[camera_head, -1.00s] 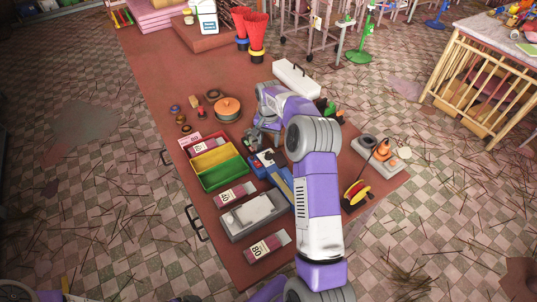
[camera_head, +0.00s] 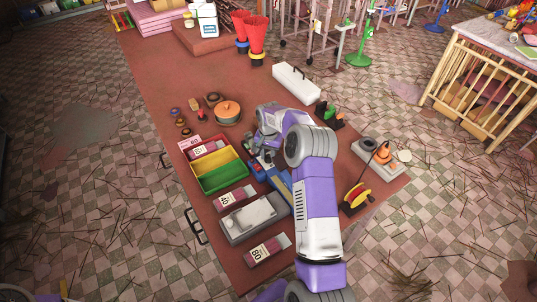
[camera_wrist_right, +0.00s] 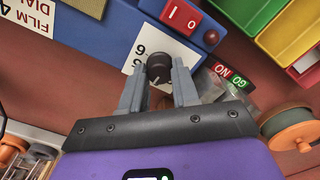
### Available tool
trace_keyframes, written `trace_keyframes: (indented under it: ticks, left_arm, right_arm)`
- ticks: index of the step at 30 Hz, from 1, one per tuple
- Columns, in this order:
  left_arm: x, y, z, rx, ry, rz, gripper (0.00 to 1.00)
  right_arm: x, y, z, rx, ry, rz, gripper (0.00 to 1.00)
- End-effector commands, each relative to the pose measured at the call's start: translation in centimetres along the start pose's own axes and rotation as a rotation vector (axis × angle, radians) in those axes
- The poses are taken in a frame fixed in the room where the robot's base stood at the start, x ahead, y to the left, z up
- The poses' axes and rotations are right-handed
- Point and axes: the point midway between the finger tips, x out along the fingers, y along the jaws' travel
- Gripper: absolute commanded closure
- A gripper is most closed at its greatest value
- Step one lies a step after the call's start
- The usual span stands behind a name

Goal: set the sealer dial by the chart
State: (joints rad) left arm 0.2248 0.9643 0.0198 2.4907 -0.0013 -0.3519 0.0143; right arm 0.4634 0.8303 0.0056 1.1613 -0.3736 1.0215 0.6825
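The blue sealer (camera_head: 279,179) stands on the brown table, partly hidden by my right arm in the head view. In the right wrist view, its blue body (camera_wrist_right: 105,35) carries a black dial knob (camera_wrist_right: 159,67) on a white number scale (camera_wrist_right: 137,61), and a red switch (camera_wrist_right: 181,17). A white label (camera_wrist_right: 27,17) reading FILM and DIAL is cut off at the upper left. My right gripper (camera_wrist_right: 160,80) has its fingers on either side of the knob, very close to it. Whether they press on it is unclear. My left gripper is not in view.
A yellow-and-green tray (camera_head: 243,174) lies left of the sealer. Packs marked 40 (camera_head: 231,198) and 80 (camera_head: 266,250) lie around a grey device (camera_head: 231,232). A GO/NO sign (camera_wrist_right: 230,76) is beside the gripper. An orange-topped round container (camera_head: 227,110) stands farther back.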

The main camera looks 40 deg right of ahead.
Motion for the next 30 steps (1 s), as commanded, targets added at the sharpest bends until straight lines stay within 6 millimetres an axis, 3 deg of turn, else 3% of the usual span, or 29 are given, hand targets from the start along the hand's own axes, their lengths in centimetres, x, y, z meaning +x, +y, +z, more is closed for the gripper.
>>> trace_keyframes:
  ticks: [1,6,18,27,28,30]
  left_arm:
    - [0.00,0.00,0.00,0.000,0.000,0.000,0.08]
    - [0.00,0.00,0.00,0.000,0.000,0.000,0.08]
    - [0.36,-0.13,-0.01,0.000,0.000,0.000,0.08]
    - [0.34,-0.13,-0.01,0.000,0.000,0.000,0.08]
    - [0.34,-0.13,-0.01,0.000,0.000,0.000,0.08]
    - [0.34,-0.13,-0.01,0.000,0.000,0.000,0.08]
  right_arm:
    - [-0.01,0.00,0.00,0.000,0.000,0.000,0.78]
    - [-0.01,-0.01,0.00,0.000,0.000,0.000,1.00]
    - [0.00,0.00,0.03,0.269,0.000,0.000,1.00]
    - [-0.02,0.02,0.01,0.280,0.000,0.000,1.00]
    - [-0.02,0.02,0.01,0.280,0.000,0.000,0.66]
    - [-0.02,0.03,0.00,0.280,0.000,0.000,0.55]
